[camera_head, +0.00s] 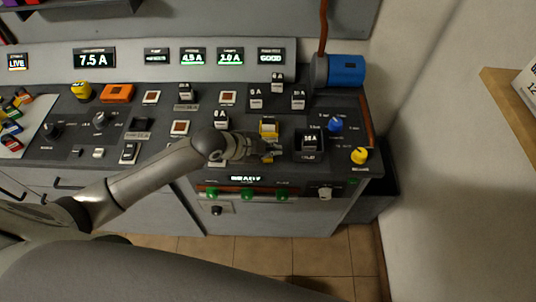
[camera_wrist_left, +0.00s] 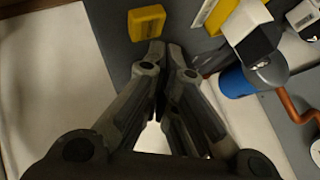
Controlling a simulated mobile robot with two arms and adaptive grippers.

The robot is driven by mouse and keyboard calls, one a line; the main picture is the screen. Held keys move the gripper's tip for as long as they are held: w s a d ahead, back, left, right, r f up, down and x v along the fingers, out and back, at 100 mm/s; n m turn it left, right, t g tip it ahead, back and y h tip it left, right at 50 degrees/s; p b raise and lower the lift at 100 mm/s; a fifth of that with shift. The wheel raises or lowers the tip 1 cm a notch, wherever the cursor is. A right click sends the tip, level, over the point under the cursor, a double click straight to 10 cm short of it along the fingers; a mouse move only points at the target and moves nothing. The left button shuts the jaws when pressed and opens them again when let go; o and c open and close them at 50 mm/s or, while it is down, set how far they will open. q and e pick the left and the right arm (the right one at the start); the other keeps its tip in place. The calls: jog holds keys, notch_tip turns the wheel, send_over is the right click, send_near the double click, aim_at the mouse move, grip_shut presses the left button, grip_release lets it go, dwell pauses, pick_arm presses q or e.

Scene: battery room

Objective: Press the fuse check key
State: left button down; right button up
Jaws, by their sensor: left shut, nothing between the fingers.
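My left gripper (camera_head: 274,151) reaches in from the left over the front right part of the dark control panel (camera_head: 340,172). It is shut and empty. The labels are too small to tell which part is the fuse check key. My right gripper is not in view.
A blue knob (camera_head: 335,124) and a yellow knob (camera_head: 359,156) are right of the gripper. Several fuse blocks stand behind it, with a blue cylinder (camera_head: 346,70) at the back right. A display reads GOOD (camera_head: 271,58).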

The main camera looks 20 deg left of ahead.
aim_at(270, 159)
pick_arm(q)
jog(key=shift+r+p, duration=2.55)
jog(key=shift+r, duration=0.05)
jog(key=shift+f, duration=0.1)
